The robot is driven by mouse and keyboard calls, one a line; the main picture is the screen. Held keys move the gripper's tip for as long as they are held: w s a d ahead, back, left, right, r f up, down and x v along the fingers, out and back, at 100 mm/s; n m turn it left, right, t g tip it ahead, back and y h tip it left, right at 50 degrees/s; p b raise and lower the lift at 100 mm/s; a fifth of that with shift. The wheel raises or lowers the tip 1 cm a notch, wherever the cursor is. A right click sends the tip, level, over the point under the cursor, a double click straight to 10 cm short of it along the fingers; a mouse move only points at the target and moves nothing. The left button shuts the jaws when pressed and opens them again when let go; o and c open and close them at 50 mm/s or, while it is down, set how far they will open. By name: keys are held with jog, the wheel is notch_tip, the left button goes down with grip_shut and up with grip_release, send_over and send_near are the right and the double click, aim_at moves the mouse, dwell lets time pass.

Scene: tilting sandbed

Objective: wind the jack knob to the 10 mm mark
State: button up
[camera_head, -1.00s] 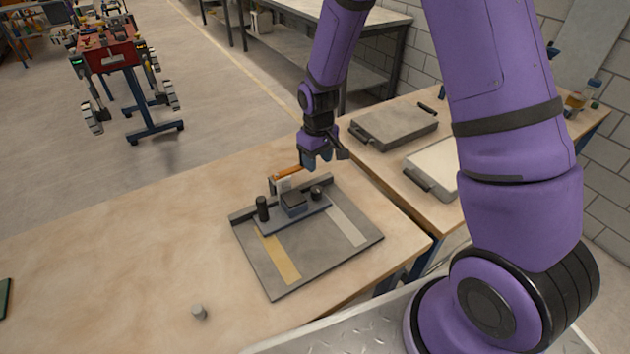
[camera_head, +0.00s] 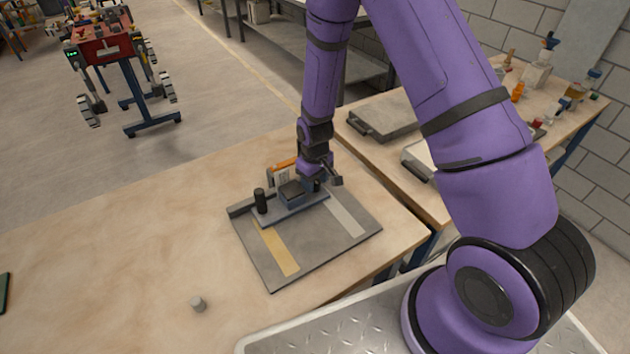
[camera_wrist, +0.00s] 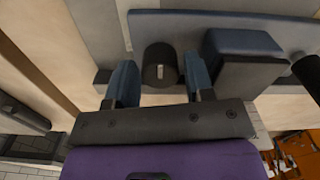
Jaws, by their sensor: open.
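The tilting sandbed (camera_head: 310,250) is a grey flat bed with a tan strip and a pale strip, lying on the wooden table. A blue-grey bar with a dark block (camera_head: 291,191) crosses its far end. The dark round jack knob (camera_wrist: 160,62), with a short white line on its face, shows in the wrist view. My gripper (camera_head: 320,184) is down at the bar's right end. In the wrist view its blue fingers (camera_wrist: 161,78) are open, one on each side of the knob, with visible gaps. I cannot read a 10 mm mark.
A black upright post (camera_head: 260,201) stands at the bar's left end. A white piece with an orange top (camera_head: 282,172) stands behind the bar. Grey trays lie on the right table (camera_head: 388,118). The table's left is mostly clear.

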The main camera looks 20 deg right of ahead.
jog(key=shift+f, duration=0.2)
jog(key=c, duration=0.6)
jog(key=shift+c, duration=0.2)
